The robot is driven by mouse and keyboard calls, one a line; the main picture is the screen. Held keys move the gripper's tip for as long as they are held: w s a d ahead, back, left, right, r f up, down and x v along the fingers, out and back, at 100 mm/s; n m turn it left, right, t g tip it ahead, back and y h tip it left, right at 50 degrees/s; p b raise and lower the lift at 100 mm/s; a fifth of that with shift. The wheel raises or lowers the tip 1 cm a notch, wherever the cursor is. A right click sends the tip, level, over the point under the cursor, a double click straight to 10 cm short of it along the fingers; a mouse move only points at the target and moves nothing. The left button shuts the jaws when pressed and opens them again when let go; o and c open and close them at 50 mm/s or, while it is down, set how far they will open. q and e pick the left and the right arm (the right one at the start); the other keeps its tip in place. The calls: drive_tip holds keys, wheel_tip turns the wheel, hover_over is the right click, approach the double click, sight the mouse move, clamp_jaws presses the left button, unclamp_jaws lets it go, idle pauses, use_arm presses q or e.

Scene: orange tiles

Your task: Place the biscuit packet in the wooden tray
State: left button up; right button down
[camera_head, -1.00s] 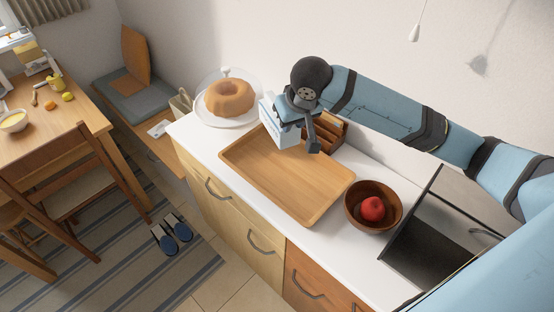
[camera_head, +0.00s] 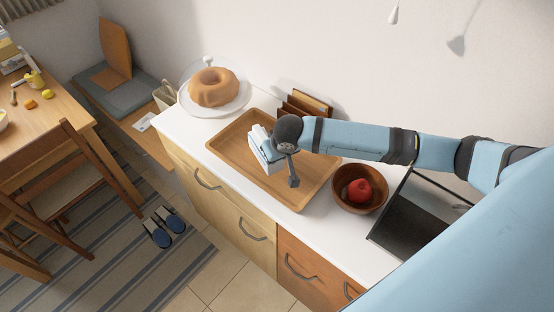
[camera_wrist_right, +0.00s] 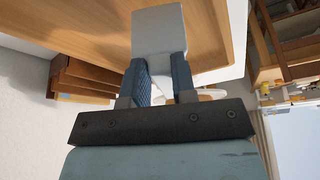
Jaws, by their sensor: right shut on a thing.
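The biscuit packet (camera_head: 262,150) is a white and blue box held over the wooden tray (camera_head: 228,140) in the head view. My right gripper (camera_head: 276,146) is shut on it. In the right wrist view the pale packet (camera_wrist_right: 158,30) sits between the two fingers of the right gripper (camera_wrist_right: 160,75), with the wooden tray surface (camera_wrist_right: 85,20) beyond it. The packet's lower end appears within the tray's outline; I cannot tell whether it touches the tray floor. My left gripper is not in view.
A ring cake (camera_head: 213,87) on a plate stands beyond the tray. A wooden rack (camera_head: 308,104) stands by the wall.

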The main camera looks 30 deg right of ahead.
wheel_tip(320, 180, down, 3)
drive_tip(key=shift+r, duration=0.2)
drive_tip(key=shift+f, duration=0.1)
drive_tip(key=c, duration=0.9)
unclamp_jaws()
drive_tip(key=shift+f, duration=0.1)
drive_tip(key=shift+c, duration=0.2)
drive_tip(key=v, duration=1.2)
